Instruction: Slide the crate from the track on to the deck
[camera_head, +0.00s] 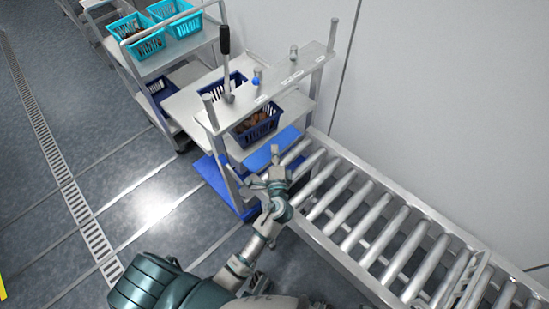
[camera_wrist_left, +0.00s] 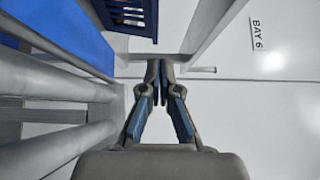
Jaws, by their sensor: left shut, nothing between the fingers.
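A dark blue slatted crate (camera_head: 257,138) with brown dates inside stands in the metal frame, beyond the blue strip at the end of the roller track (camera_head: 372,222). It appears to rest on the grey deck there. The wrist view shows a lower corner of the crate (camera_wrist_left: 128,20) past the blue strip (camera_wrist_left: 58,38). My right gripper does not show.
The metal frame (camera_head: 275,90) has a top bar and a black-handled lever (camera_head: 225,60). A second blue crate (camera_head: 237,80) is behind it. A trolley at the upper left holds teal baskets (camera_head: 145,45). The track's rollers are bare. A white wall (camera_head: 430,100) borders the track.

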